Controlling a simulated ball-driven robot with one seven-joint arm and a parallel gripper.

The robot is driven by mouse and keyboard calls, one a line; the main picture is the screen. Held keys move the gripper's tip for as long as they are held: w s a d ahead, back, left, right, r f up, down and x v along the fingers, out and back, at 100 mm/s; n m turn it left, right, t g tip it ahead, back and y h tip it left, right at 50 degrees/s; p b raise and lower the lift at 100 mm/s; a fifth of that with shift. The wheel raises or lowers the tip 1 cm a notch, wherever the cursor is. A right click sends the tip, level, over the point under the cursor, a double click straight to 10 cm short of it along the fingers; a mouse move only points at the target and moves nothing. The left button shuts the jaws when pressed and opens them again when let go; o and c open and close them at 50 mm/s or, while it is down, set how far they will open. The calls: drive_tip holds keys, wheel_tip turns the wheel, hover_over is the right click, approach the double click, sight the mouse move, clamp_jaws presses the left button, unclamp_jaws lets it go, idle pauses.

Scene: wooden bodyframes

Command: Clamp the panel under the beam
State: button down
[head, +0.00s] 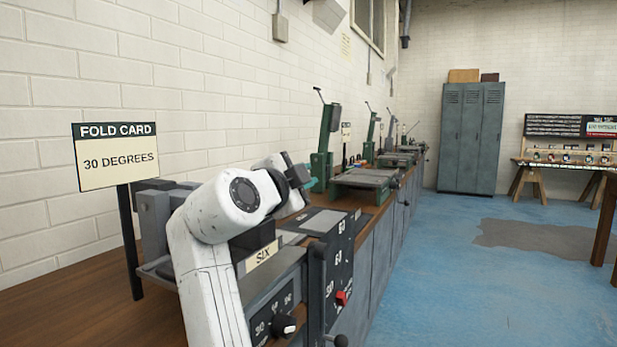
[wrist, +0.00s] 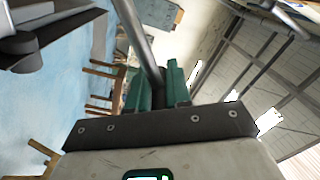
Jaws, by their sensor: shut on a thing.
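In the head view a grey folding machine stands on the near bench. It has a dark front plate (head: 340,262) marked with angle numbers, a label reading SIX (head: 262,256) and a black knob (head: 284,325). A flat grey surface (head: 322,221) shows on top; I cannot tell whether it is the panel or the bed. The beam is largely hidden behind my white arm. My gripper (head: 309,184) is above the machine's far side. In the wrist view my gripper's teal fingers (wrist: 158,90) are shut on a grey rod (wrist: 137,38), which looks like a lever. Its ends are hidden.
A sign (head: 118,156) reads FOLD CARD, 30 DEGREES. A dark upright lever (head: 316,290) stands at the machine's front. Green machines (head: 325,140) line the bench beyond. A grey locker (head: 470,138) stands at the back.

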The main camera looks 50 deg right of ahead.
drive_tip(key=shift+f, duration=0.7)
drive_tip(key=shift+d+f, duration=0.1)
drive_tip(key=c, duration=1.1)
unclamp_jaws()
drive_tip(key=shift+r, duration=0.25)
drive_tip(key=shift+s+a, duration=0.1)
drive_tip(key=shift+a, duration=0.15)
drive_tip(key=p+v, duration=0.1)
drive_tip(key=v, duration=0.9)
drive_tip(key=shift+a, duration=0.2)
